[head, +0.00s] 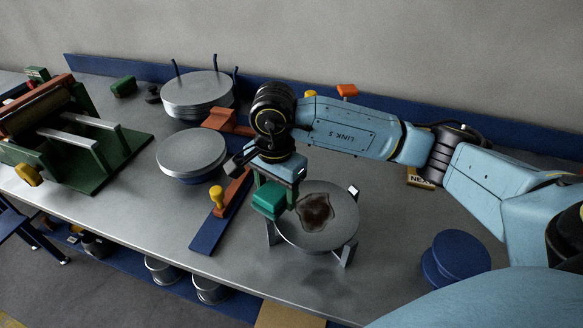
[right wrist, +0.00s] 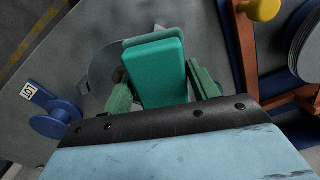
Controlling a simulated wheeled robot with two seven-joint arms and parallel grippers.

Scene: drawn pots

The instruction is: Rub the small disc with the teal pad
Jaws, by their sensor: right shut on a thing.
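The small disc (head: 335,232) is a grey round plate with a dark brown stain (head: 315,210) on its top. It rests on a stand with short upright legs at the middle of the bench. My right gripper (head: 281,184) is shut on the teal pad (head: 267,201), at the disc's left edge. In the right wrist view the teal pad (right wrist: 156,72) sits between the green fingers of the gripper (right wrist: 162,88) and hides part of the grey disc (right wrist: 103,70). Whether the pad touches the disc I cannot tell. My left gripper is not in view.
A grey disc (head: 191,150) and a stack of discs (head: 196,91) stand to the left. A blue bar with a yellow knob (head: 217,194) lies nearby. A green-based roller press (head: 122,150) is at far left, a blue spool (head: 461,255) at right. The bench front (head: 290,278) is clear.

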